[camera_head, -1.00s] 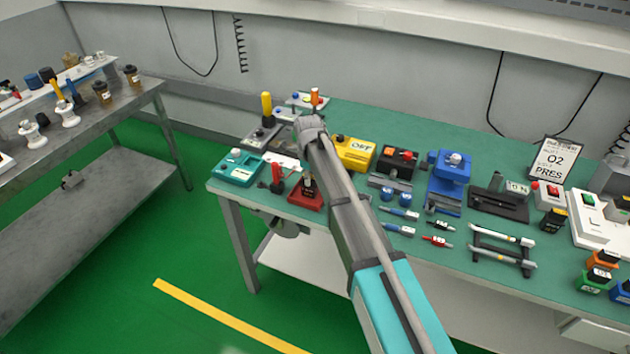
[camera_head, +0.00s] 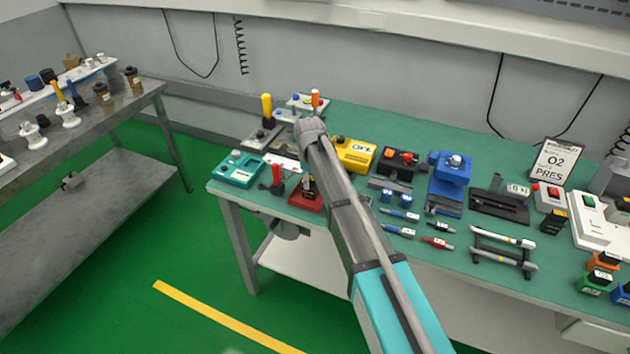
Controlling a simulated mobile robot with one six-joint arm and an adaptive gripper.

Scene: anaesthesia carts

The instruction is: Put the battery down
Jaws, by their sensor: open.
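My arm reaches from the bottom right up over the left part of the green workbench (camera_head: 470,175). Its far end is a grey wrist joint beside the yellow box. My gripper's fingers are hidden behind the arm, so I see neither them nor anything between them. No item can be singled out for sure as the battery. A small black block with a yellow label (camera_head: 552,221) stands farther right.
A teal device (camera_head: 238,169) and a red base (camera_head: 304,197) are left of the arm. A yellow box (camera_head: 356,153), a blue device (camera_head: 451,174) and a black rack (camera_head: 502,250) are to the right. A grey metal table (camera_head: 85,120) stands at left across green floor.

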